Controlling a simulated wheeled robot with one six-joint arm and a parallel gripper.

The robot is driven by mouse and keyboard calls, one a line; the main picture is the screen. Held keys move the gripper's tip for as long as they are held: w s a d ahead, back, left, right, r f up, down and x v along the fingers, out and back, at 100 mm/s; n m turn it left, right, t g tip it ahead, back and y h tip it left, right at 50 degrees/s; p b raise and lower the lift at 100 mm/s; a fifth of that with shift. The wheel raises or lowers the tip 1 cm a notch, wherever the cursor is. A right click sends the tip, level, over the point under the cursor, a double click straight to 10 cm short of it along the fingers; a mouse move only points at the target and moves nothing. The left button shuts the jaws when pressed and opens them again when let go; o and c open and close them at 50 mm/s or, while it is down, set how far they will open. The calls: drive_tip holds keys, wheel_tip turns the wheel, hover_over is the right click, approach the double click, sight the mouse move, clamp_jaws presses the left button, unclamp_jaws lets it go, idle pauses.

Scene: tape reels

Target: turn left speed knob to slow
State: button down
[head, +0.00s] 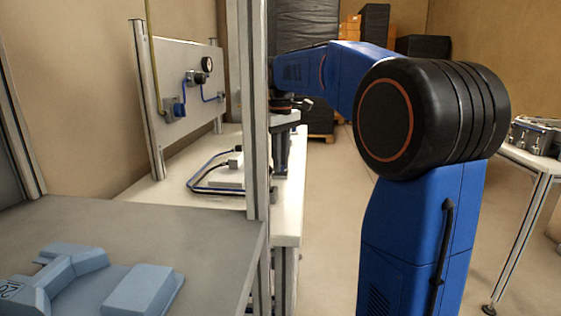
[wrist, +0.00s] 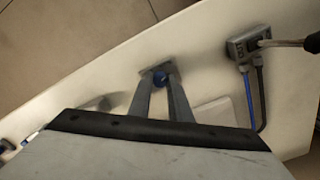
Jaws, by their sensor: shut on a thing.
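The knob sits by a small grey plate and shows between the fingertips. The fingers are shut on it. Any speed marks are hidden or too small to read, so I cannot tell the knob's setting. In the head view, my gripper is a dark shape beyond the metal post, low over the white table (head: 215,160); its fingertips and the knob are not clear there.
A grey switch box (wrist: 250,46) with blue and black cables stands on the right in the wrist view. In the head view, a metal post (head: 255,110) stands before the table. A panel with a gauge (head: 207,64) rises behind. Blue-grey blocks (head: 143,290) lie on the near grey surface.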

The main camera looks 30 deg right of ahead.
idle(0.4)
drive_tip(key=c, duration=1.6)
unclamp_jaws()
drive_tip(key=shift+c, duration=0.2)
wheel_tip(320, 180, up, 17)
drive_tip(key=shift+r, duration=0.2)
